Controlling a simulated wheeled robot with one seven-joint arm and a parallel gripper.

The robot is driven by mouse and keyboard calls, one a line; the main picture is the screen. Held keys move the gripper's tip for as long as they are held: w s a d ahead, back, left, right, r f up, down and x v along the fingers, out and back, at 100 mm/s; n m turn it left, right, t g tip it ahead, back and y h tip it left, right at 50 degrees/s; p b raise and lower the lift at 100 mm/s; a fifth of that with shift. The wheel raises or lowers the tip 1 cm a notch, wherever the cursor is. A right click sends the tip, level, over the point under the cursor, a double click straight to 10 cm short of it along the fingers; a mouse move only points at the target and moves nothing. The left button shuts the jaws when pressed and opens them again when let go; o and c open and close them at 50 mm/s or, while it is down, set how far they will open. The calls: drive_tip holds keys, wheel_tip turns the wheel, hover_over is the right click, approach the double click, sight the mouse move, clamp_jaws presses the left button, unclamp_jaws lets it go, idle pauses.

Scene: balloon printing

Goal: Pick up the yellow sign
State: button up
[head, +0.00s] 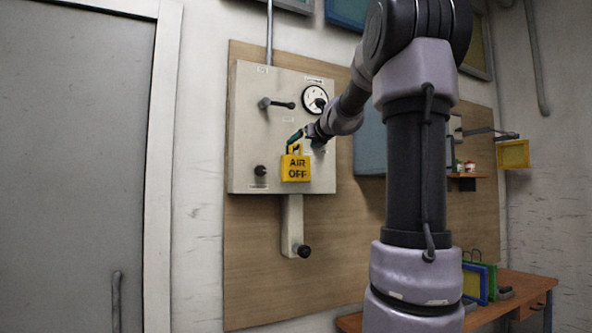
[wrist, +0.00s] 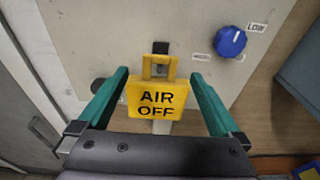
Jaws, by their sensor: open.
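The yellow sign (head: 295,168) reads "AIR OFF" and hangs on the front of a pale control panel (head: 250,130) in the head view. In the wrist view the sign (wrist: 157,99) hangs by its square yellow loop from a small dark hook (wrist: 160,47). My gripper (wrist: 162,85) is open, with one green finger on each side of the sign. Gaps show between the fingers and the sign. In the head view my gripper (head: 294,137) is small and partly hidden at the sign's top.
A blue knob (wrist: 230,41) sits right of the sign. A wooden table (head: 515,290) stands at lower right. A grey door (head: 70,170) is at left.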

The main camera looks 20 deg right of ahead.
sight(299, 145)
drive_tip(key=shift+w+f, duration=0.2)
drive_tip(key=shift+w, duration=0.85)
drive_tip(key=shift+w+f, duration=0.15)
drive_tip(key=shift+w, duration=0.85)
drive_tip(key=shift+w+f, duration=0.2)
drive_tip(key=shift+w, duration=0.85)
clamp_jaws()
